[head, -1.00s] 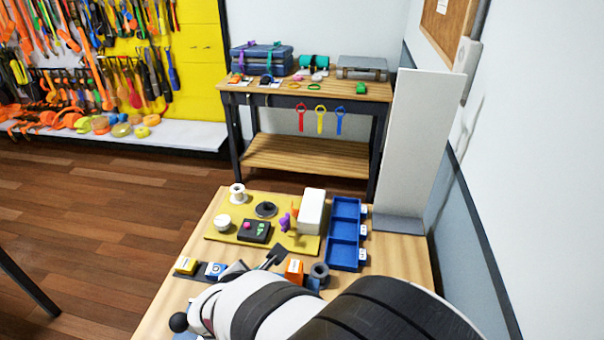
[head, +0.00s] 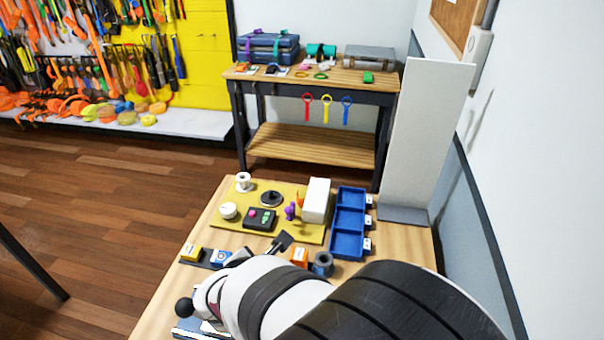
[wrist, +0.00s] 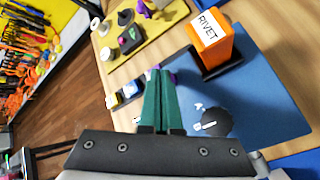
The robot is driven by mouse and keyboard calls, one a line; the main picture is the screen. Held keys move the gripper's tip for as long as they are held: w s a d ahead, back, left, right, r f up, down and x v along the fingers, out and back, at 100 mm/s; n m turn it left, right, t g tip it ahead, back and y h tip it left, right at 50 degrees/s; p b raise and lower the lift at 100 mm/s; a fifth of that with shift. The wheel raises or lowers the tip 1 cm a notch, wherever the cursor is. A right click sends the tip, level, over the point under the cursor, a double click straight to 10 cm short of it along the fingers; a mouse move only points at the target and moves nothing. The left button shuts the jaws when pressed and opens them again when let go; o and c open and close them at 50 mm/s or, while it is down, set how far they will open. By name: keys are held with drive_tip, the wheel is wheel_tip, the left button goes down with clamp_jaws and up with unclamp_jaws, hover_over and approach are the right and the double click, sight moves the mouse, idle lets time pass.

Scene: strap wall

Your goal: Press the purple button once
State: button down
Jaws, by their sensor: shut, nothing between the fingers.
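A small black box (head: 259,219) lies on the yellow board. Its pinkish-purple button (head: 252,213) is at its left, with green buttons beside it. The box (wrist: 130,40) also shows near the top of the wrist view. A separate purple piece (head: 290,211) stands just right of the box. My gripper (wrist: 160,72) has its dark green fingers shut and empty, pointing toward the board but apart from the button. A bit of purple shows beside the fingertips in the wrist view; I cannot tell what it is. My arm hides much of the near table in the head view.
On the yellow board (head: 230,226) stand a white spool, a round white piece, a dark disc and a white block (head: 316,200). A blue tray (head: 347,246) is to its right. An orange RIVET box (wrist: 209,40) stands right of my fingers. Yellow and blue boxes are at left.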

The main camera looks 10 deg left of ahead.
drive_tip(key=shift+r, duration=0.55)
wheel_tip(320, 180, up, 5)
idle(0.4)
idle(0.5)
